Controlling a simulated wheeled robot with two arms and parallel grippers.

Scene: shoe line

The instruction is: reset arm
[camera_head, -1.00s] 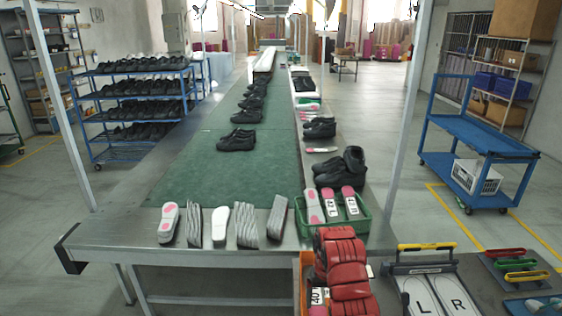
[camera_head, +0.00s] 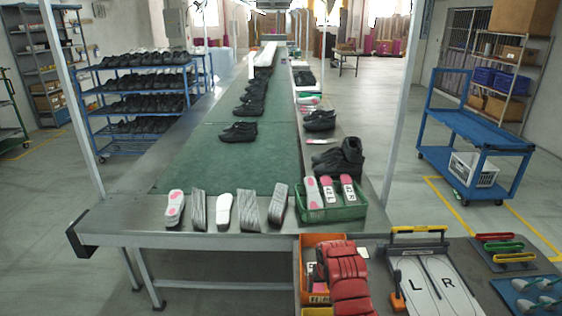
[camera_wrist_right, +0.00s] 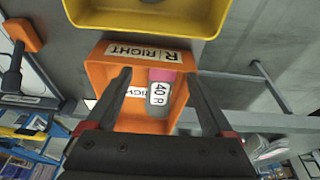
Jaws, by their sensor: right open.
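My right gripper (camera_wrist_right: 157,75) is open in the wrist view, its two dark fingers spread on either side over an orange bin (camera_wrist_right: 97,77) marked RIGHT. A pink-and-white insole (camera_wrist_right: 160,93) labelled 40 R shows between the fingers, inside the bin and apart from them. In the head view the orange bin (camera_head: 310,243) is below the table's front edge, partly hidden by my red right arm. The fingertips are hard to make out there. My left gripper is not in view.
A yellow bin (camera_wrist_right: 205,22) is beside the orange one. A green crate (camera_head: 345,212) with several pink-topped insoles stands at the table corner. Several insoles line the table's front edge. An L/R board (camera_head: 432,288) with a yellow handle lies right of the bins. Black shoes stand along the green belt (camera_head: 210,165).

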